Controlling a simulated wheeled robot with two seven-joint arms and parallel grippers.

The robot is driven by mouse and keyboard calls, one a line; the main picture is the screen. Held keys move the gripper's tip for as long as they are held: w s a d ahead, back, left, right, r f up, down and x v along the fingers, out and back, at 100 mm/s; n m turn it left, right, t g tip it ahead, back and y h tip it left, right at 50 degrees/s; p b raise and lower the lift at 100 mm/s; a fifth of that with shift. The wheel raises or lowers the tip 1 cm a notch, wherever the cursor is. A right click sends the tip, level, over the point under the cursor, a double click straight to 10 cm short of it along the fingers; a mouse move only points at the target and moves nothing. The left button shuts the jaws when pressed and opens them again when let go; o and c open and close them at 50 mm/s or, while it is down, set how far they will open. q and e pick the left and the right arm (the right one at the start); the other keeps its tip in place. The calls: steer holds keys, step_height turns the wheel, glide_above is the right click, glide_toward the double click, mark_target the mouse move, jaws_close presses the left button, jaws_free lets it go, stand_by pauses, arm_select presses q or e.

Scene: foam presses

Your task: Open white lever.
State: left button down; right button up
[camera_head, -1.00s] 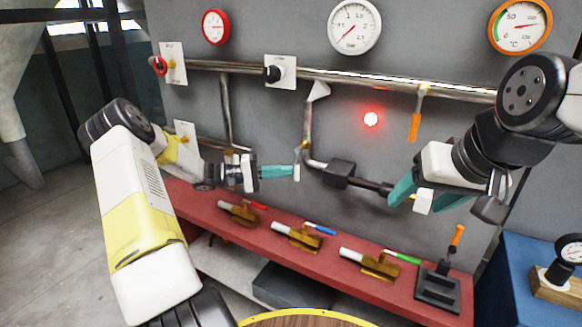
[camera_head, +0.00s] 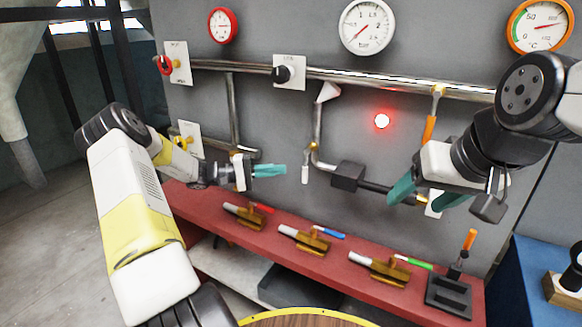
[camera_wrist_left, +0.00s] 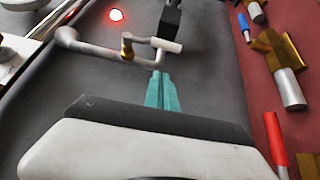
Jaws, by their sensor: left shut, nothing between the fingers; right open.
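The white lever (camera_head: 305,174) hangs down from a small brass valve (camera_head: 314,147) on the grey wall's pipe. It also shows in the left wrist view (camera_wrist_left: 166,45), just beyond my fingertips. My left gripper (camera_head: 284,170) is shut and empty, its teal fingers together, a small gap to the left of the lever. The left wrist view shows its fingers (camera_wrist_left: 160,77) too. My right gripper (camera_head: 425,195) is open, its teal fingers spread near the right end of the lower pipe and a white part there, which is partly hidden.
An orange lever (camera_head: 429,130) hangs from the upper pipe and a red light (camera_head: 382,121) glows. A black box (camera_head: 348,176) sits on the lower pipe. Below, a red shelf (camera_head: 310,258) carries loose valves with red, blue and green handles. Gauges line the wall above.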

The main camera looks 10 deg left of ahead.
arm_select(q)
steer(key=v, duration=0.8)
steer(key=shift+a+r, duration=0.1)
steer(key=shift+r, duration=0.05)
steer(key=s+d+r+m+g+y, duration=0.3)
steer(key=s+d+r+g+y, duration=0.2)
steer(key=s+d+r+y, duration=0.45)
steer(key=s+r+t+y, duration=0.3)
steer(key=s, duration=0.7)
steer(key=s+d+r+t+y, duration=0.1)
steer(key=s+r+t+y, duration=0.2)
steer(key=s, duration=0.8)
steer(key=shift+d+r+m+t, duration=0.15)
steer(key=shift+d+m+t, duration=0.2)
steer(key=shift+m+t, duration=0.05)
